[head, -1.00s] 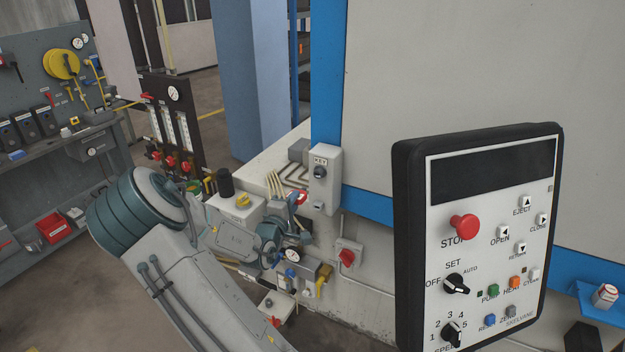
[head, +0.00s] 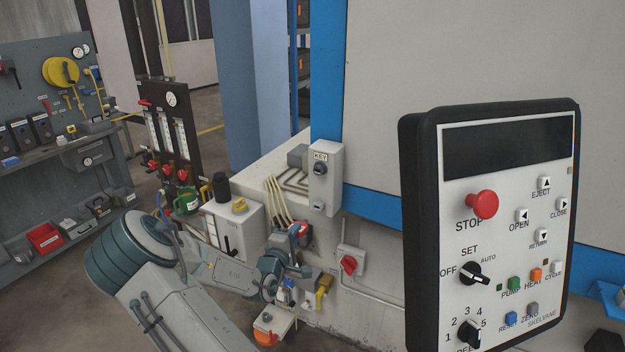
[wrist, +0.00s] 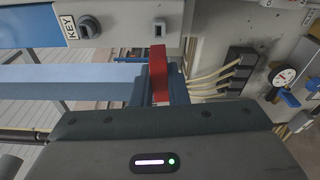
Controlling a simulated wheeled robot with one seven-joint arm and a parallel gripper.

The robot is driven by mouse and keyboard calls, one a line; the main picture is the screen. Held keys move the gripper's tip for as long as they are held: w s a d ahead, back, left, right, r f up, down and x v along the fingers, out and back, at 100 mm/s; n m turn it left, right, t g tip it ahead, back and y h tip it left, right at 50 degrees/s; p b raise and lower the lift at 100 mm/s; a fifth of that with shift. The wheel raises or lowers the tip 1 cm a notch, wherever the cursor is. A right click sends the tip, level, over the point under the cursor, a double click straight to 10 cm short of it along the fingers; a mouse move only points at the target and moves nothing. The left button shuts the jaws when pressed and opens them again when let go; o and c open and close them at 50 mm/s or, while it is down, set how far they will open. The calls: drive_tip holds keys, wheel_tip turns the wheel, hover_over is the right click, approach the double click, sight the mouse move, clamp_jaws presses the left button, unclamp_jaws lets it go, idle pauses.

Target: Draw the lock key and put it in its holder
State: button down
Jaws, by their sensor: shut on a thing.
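The red lock key (wrist: 158,72) stands between the fingers of my gripper (wrist: 158,98) in the wrist view. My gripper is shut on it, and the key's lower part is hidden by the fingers. In the head view a red piece (head: 303,229) shows at my gripper (head: 298,238), below the grey KEY box (head: 326,182). The KEY box (wrist: 125,20) has a dark round switch (wrist: 88,28) beside its label and a small fitting (wrist: 190,47) at its other end. The key appears apart from the switch. I cannot tell which fitting is the holder.
A control pendant (head: 490,230) stands large at the right. A red rotary switch (head: 348,264) sits on the machine wall below the KEY box. Pale hoses (wrist: 215,78) and a gauge (wrist: 285,76) lie close to my gripper. A tool bench (head: 60,160) is at left.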

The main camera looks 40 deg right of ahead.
sight(303, 224)
idle(0.3)
drive_tip(key=shift+w+d+f+m+b, duration=0.1)
drive_tip(key=shift+w+d+b, duration=0.15)
drive_tip(key=shift+d, duration=0.25)
drive_tip(key=shift+w+d+r+m+b, duration=0.15)
drive_tip(key=shift+d+b, duration=0.15)
drive_tip(key=shift+d, duration=0.2)
drive_tip(key=shift+w+d+f+m+b, duration=0.15)
drive_tip(key=shift+w+d+b, duration=0.1)
drive_tip(key=shift+d, duration=0.25)
drive_tip(key=shift+b+x, duration=0.5)
drive_tip(key=shift+x, duration=0.7)
drive_tip(key=shift+s+d, duration=0.1)
drive_tip(key=shift+b+x, duration=0.85)
drive_tip(key=shift+x, duration=0.75)
drive_tip(key=c, duration=1.3)
unclamp_jaws()
drive_tip(key=shift+s+d, duration=0.15)
drive_tip(key=shift+c, duration=0.2)
drive_tip(key=b+v, duration=0.1)
drive_tip(key=v, duration=1.3)
drive_tip(key=shift+d+b, duration=0.1)
drive_tip(key=shift+b, duration=0.2)
